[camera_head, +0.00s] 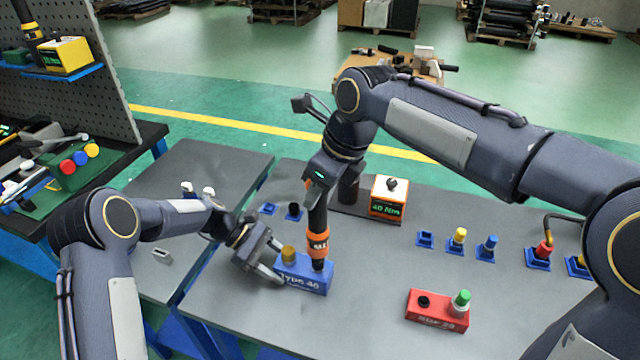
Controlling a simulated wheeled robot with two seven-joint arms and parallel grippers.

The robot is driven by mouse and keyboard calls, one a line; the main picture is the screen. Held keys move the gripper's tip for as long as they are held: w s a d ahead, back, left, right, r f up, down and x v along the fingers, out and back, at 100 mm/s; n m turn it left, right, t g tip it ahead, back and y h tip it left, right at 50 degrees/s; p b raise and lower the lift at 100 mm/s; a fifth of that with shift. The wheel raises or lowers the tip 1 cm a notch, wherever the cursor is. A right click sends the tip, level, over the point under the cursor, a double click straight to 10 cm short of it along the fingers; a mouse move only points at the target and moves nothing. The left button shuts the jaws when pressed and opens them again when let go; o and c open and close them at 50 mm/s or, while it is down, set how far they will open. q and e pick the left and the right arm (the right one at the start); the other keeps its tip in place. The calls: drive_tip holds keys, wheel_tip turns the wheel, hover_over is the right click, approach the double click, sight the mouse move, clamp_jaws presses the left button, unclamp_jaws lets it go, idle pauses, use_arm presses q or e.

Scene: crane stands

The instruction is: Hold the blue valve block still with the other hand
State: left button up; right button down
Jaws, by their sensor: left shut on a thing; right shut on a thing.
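The blue valve block (312,283), lettered "Type 40", stands on the grey table with a brass-coloured cap (289,254) on its left part. My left gripper (272,259) is shut on the block's left end, its fingers reaching in from the left. My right gripper (321,183) is shut on an upright dark tool with an orange band (317,243). The tool's lower end meets the top of the block's right part. The contact point itself is hidden behind the tool.
A red block (437,312) with a black and a green cap stands to the right. A "40 Nm" box (388,200) stands behind. Small blue holders (425,240), several with coloured pieces, line the right. A small grey piece (162,256) lies on the left table. The front middle is clear.

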drive_tip(key=shift+f, duration=0.5)
idle(3.2)
drive_tip(key=shift+r, duration=0.1)
drive_tip(key=shift+r, duration=2.55)
use_arm(q)
drive_tip(key=o, duration=1.2)
drive_tip(key=shift+o, duration=0.2)
drive_tip(key=shift+r, duration=0.1)
